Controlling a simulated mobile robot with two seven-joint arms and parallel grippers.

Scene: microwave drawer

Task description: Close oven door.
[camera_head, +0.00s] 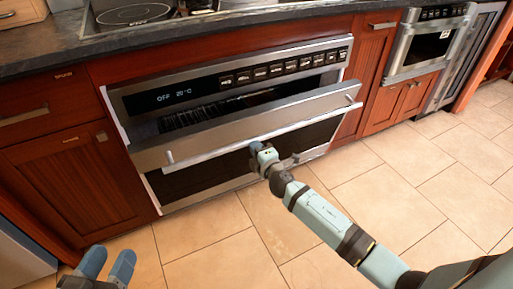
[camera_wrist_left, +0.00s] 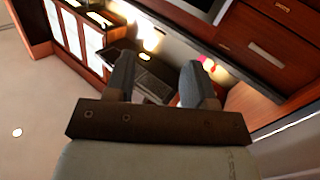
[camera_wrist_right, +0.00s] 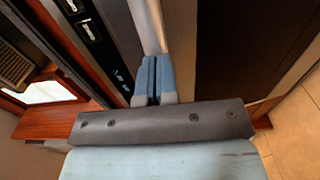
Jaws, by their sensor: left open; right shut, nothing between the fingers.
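The oven door (camera_head: 215,132) is a silver panel with a dark lower window, under a black control strip (camera_head: 250,76). It stands partly open, its top edge out from the oven front, and a dark rack (camera_head: 195,114) shows in the gap. A long bar handle (camera_head: 315,121) runs across it. My right gripper (camera_head: 256,149) is shut and empty at the door's front, near the handle's middle. In the right wrist view its blue fingers (camera_wrist_right: 155,82) point along a silver bar; contact is unclear. My left gripper (camera_head: 107,264) is open and empty, low at the left, away from the door.
Red-brown cabinets (camera_head: 65,185) flank the oven. A dark countertop (camera_head: 45,58) with a cooktop (camera_head: 135,14) lies above. Another steel appliance (camera_head: 430,45) is at the right. The tiled floor (camera_head: 400,170) in front is clear.

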